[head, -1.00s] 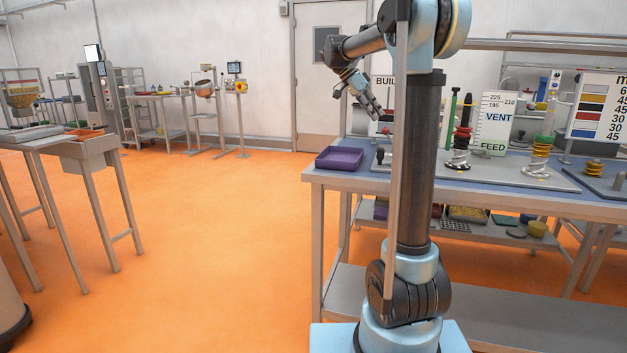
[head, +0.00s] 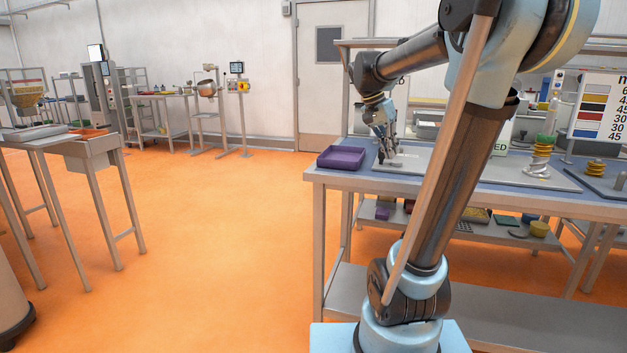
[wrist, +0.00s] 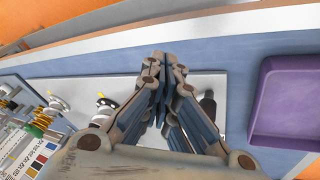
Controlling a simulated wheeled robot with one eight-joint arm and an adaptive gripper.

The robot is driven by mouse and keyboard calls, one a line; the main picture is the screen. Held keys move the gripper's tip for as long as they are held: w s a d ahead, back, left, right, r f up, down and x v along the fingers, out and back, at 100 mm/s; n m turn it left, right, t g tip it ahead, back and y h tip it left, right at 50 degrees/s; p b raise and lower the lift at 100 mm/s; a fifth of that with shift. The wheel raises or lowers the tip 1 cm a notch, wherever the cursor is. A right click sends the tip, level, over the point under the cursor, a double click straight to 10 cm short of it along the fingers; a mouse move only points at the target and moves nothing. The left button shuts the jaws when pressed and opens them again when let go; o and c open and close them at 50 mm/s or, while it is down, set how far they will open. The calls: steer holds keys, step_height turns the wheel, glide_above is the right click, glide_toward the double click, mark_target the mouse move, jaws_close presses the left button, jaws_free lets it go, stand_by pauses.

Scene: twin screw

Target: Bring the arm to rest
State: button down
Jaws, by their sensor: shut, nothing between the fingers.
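My gripper (head: 388,153) is shut and empty. It points down just above the left end of the workbench, to the right of the purple tray. In the wrist view its fingertips (wrist: 164,62) meet over a light grey plate (wrist: 205,82) on the blue bench top. My arm is bent, with its column leaning to the right and its forearm reaching left over the bench. The arm hides much of the bench's middle in the head view.
The purple tray (head: 341,158) sits at the bench's left corner. A post with coloured rings (head: 539,155) stands on the right. A dark peg (wrist: 208,103) stands near my fingers in the wrist view. Orange floor (head: 220,230) is clear on the left.

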steer(key=s+a+f+n+t+y, duration=0.1)
steer(key=s+f+n, duration=0.3)
steer(key=s+f, duration=0.7)
steer(key=s+a+f+n+y, duration=0.3)
steer(key=s+f+n, duration=0.2)
steer(key=s+f, duration=0.6)
step_height(320, 180, down, 2)
steer(key=shift+a+f+t+y, duration=0.1)
steer(key=shift+a+t+y, duration=0.2)
steer(key=shift+a+t, duration=0.1)
steer(key=shift+s, duration=0.1)
steer(key=shift+w+f, duration=0.15)
steer(key=shift+w, duration=0.3)
